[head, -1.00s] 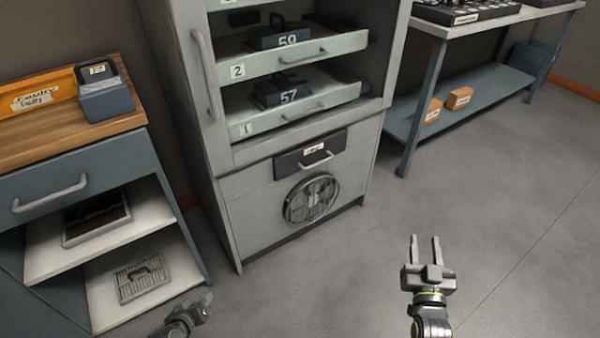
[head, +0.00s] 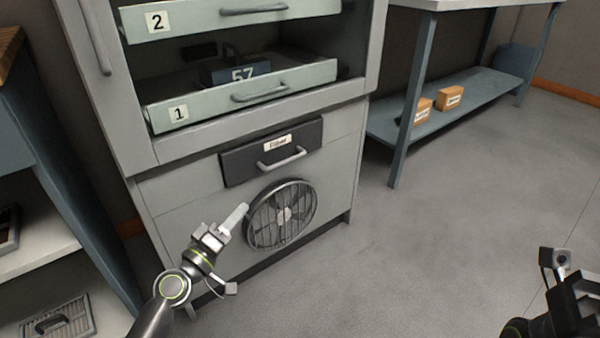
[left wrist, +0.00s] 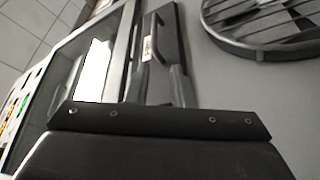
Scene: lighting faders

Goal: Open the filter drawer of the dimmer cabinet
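The grey dimmer cabinet (head: 172,185) stands in the middle of the head view. Its filter drawer (head: 235,167) is a dark panel above the round fan, with a small label and a bar handle (head: 282,158). The drawer looks shut, its front close to the cabinet face. My left gripper (head: 236,216) is in front of the cabinet, left of the fan and below the handle, apart from it. In the left wrist view its fingers (left wrist: 158,88) show a gap with nothing between them; the drawer handle (left wrist: 153,38) lies beyond them. My right gripper's fingers are out of view.
The fan (head: 282,215) sits just below the drawer. Tray 1 (head: 250,93) is above it. A shelf unit (head: 50,210) stands close on the left, a blue table (head: 440,112) at the back right. The floor (head: 430,230) on the right is clear.

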